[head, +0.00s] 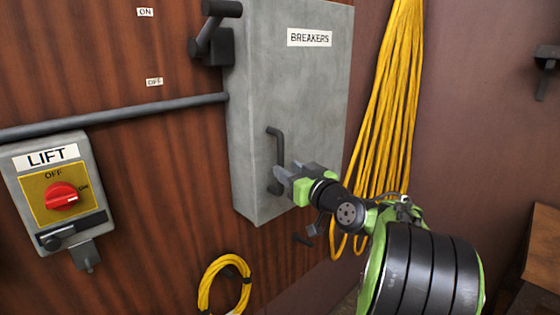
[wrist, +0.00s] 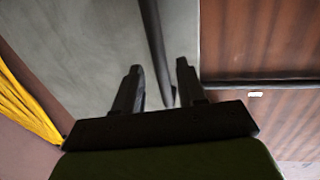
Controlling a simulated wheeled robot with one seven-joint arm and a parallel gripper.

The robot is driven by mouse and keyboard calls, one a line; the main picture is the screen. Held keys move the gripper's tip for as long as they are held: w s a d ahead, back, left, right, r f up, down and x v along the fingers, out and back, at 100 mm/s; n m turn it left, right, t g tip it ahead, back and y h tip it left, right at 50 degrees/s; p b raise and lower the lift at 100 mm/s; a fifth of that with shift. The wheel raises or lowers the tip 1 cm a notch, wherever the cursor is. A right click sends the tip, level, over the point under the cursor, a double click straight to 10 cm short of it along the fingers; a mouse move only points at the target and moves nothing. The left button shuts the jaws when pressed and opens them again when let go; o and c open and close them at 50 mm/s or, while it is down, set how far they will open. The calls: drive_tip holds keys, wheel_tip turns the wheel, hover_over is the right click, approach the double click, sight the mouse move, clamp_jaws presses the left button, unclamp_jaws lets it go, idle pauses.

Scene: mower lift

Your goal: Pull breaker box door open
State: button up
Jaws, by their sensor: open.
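The breaker box (head: 290,85) is a tall grey metal cabinet on the wood-panelled wall, labelled BREAKERS. Its door looks closed. A dark bar handle (head: 278,150) stands upright low on the left side of the door. My gripper (head: 282,178) is at the handle's lower part and hides some of it. In the wrist view my gripper's two fingers (wrist: 158,85) are apart, and the dark handle (wrist: 155,40) runs down between them. I cannot tell whether either finger touches the handle.
A black lever switch (head: 212,40) sits at the box's upper left, beside ON and OFF labels. A LIFT switch box (head: 60,190) with a red knob is at left. Yellow cable (head: 395,100) hangs right of the box, and a yellow coil (head: 225,280) hangs below.

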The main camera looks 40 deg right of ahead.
sight(280, 188)
drive_tip(key=w, duration=0.4)
drive_tip(key=shift+w+d+p, duration=0.15)
drive_tip(key=shift+d+p, duration=0.2)
clamp_jaws()
